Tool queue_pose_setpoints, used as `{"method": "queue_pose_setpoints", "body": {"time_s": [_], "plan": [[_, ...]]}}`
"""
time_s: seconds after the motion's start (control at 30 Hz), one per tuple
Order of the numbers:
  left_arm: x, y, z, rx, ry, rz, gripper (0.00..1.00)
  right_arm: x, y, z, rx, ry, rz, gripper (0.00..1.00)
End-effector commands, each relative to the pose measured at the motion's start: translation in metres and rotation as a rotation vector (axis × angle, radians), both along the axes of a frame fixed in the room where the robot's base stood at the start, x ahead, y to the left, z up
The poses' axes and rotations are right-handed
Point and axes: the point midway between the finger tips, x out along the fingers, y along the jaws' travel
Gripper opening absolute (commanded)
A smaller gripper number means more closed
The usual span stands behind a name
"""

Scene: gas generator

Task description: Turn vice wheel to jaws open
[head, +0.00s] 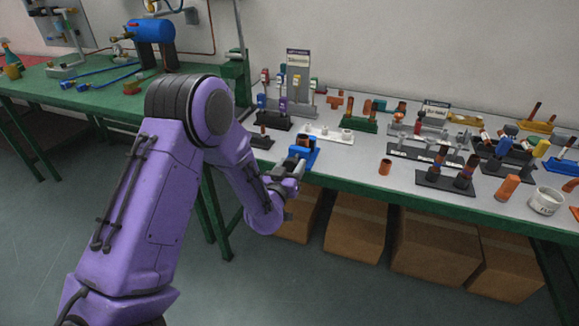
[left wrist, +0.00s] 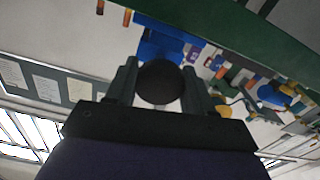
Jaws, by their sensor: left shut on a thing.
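The blue vice (head: 306,152) stands at the front edge of the grey bench top, and its blue body also shows in the left wrist view (left wrist: 160,42). A short brown cylinder (head: 303,140) stands at its jaws; I cannot tell how wide the jaws are. The vice wheel (left wrist: 160,84) is dark and round and faces the left wrist camera. My left gripper (head: 289,179) reaches in at the bench edge, with one finger on each side of the wheel, shut on it. In the head view the wheel is mostly hidden by the gripper. My right gripper is not in view.
A white rack (head: 327,133) and a brown fitting (head: 385,167) are near the vice. Dark stands with cylinders (head: 447,178) and a white cup (head: 546,200) lie further right. Cardboard boxes (head: 356,228) are under the bench. Open floor lies in front.

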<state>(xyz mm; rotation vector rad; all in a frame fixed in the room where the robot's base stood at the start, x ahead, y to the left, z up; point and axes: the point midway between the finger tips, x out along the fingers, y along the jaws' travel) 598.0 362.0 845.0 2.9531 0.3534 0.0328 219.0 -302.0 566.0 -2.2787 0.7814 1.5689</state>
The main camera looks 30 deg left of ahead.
Motion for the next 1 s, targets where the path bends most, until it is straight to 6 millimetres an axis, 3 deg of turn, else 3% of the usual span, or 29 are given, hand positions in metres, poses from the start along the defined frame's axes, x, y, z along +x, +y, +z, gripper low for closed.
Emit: {"method": "queue_pose_setpoints", "body": {"time_s": [0.6,1.0], "plan": [[-0.0003,-0.0026,-0.0028,-0.472,-0.107,-0.002,0.22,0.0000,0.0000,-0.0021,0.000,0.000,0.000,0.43],[-0.0005,-0.0035,-0.0029,-0.600,-0.135,-0.004,0.22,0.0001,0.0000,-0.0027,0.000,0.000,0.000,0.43]]}}
